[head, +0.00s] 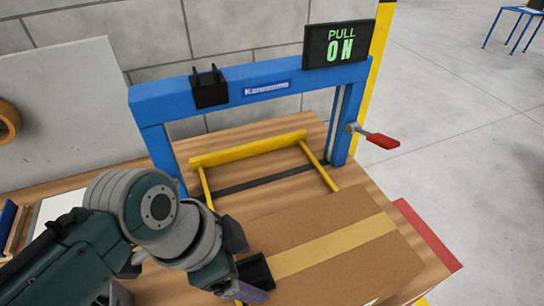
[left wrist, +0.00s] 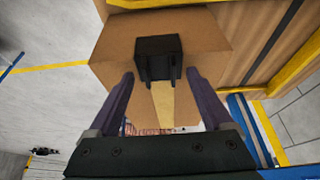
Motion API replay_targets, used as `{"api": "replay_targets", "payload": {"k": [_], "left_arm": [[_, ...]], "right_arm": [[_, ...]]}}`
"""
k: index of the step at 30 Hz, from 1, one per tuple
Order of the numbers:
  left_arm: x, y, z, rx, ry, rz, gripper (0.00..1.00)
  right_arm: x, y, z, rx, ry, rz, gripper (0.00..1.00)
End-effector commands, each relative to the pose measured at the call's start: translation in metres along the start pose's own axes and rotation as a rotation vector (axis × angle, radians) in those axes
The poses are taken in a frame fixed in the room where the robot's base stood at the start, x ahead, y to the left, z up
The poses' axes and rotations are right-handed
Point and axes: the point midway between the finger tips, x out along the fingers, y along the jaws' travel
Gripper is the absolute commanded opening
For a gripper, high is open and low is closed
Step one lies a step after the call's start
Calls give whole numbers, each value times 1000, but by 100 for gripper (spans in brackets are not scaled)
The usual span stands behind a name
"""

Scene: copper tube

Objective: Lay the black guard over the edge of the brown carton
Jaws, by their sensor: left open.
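The brown carton (head: 335,240) lies on the wooden table, with a strip of tan tape along its top. The black guard (head: 255,270) sits at the carton's left edge, over the tape. In the left wrist view the guard (left wrist: 158,47) lies across the edge, its top on one face and its legs down the adjoining face. My left gripper (left wrist: 160,76) is open, with its purple fingers on either side of the guard's legs and small gaps visible. In the head view the guard and arm partly hide this gripper (head: 246,290). My right gripper is not in view.
A blue frame (head: 165,97) with a yellow bar (head: 250,148) stands behind the carton. It carries a black block (head: 210,88), a lit sign (head: 339,45) and a red handle (head: 382,141). A red strip (head: 428,234) lies right of the carton.

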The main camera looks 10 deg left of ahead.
Motion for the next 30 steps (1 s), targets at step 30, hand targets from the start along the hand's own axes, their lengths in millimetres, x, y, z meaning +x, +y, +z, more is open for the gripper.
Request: {"api": "replay_targets", "payload": {"k": [30], "left_arm": [[-99, 0, 0, -1, -1, 0, 84]], "right_arm": [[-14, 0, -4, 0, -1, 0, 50]]}}
